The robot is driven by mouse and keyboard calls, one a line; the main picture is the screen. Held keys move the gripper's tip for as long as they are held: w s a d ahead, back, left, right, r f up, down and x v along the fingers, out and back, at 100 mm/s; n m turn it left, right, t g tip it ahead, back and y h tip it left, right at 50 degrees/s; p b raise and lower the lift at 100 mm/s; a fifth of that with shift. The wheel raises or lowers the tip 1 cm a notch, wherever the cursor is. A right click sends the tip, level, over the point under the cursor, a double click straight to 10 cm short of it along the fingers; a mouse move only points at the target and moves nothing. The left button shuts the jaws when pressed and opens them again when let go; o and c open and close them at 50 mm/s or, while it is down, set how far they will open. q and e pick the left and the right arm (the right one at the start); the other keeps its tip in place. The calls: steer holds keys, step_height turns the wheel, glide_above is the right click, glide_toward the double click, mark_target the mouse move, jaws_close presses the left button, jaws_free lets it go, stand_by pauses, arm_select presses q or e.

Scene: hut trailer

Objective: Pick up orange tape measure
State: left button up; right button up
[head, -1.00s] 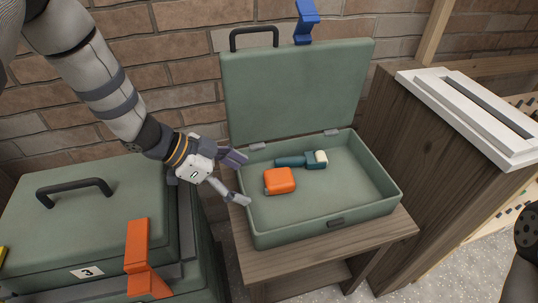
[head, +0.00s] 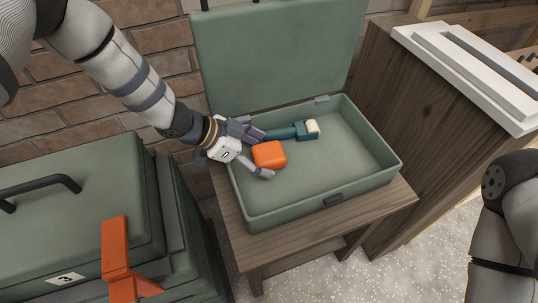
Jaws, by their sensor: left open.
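The orange tape measure (head: 269,154) lies in the left part of an open green case (head: 330,170). My left gripper (head: 262,153) reaches over the case's left wall with its fingers spread. One finger is behind the tape measure and one is in front of it, close to its left side. The gripper is open; I cannot tell whether a finger touches the tape measure. My right arm shows at the right edge, but its gripper is out of view.
A teal tool with a cream end (head: 295,131) lies just behind the tape measure. The case stands on a wooden table (head: 310,235), its lid (head: 275,55) raised at the back. A closed green case (head: 80,210) with an orange latch (head: 117,255) is at left. A wooden cabinet (head: 420,120) stands at right.

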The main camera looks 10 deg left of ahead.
arm_select(q)
steer(key=shift+w+d+f, duration=0.1)
steer(key=shift+f, duration=0.05)
steer(key=shift+c, duration=0.6)
steer(key=c, duration=1.3)
